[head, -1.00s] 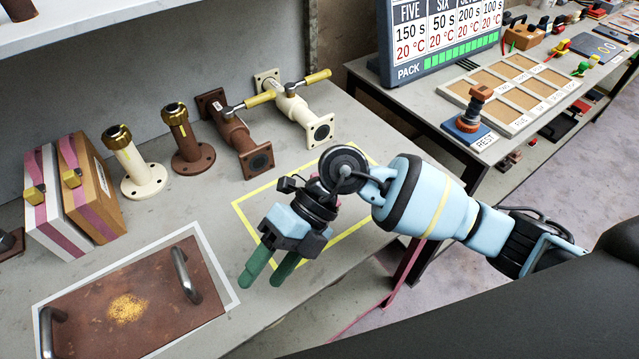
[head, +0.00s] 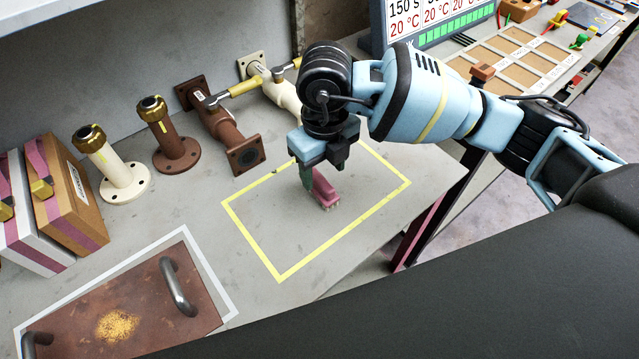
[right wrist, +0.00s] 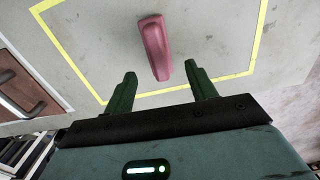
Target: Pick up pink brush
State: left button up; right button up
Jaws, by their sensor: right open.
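The pink brush (head: 325,188) lies on the grey table inside the yellow outlined rectangle, partly hidden by my right gripper in the head view. In the right wrist view the brush (right wrist: 154,47) is in full sight, just beyond the fingertips and roughly in line with the gap between them. My right gripper (right wrist: 160,70) has green fingers spread apart with nothing between them. In the head view my right gripper (head: 316,172) points down close over the brush. I cannot tell whether a finger touches it. My left gripper is not in view.
A rusty plate (head: 125,305) with two handles lies front left. Flanged pipes, cream (head: 112,165) and brown (head: 165,135), stand behind, with brown (head: 222,125) and cream valve pipes beside them. Boxes (head: 65,205) stand at left. The yellow rectangle is otherwise clear.

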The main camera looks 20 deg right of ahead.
aim_at(320, 178)
jog(key=shift+w+f, duration=0.2)
jog(key=shift+f, duration=0.35)
jog(key=shift+w+a+f, duration=0.1)
jog(key=shift+w+f, duration=0.05)
jog(key=shift+f, duration=1.15)
jog(key=shift+w+a+f, duration=0.1)
jog(key=shift+w+f, duration=0.05)
jog(key=shift+f, duration=1.1)
jog(key=c, duration=1.1)
jog(key=shift+r, duration=0.2)
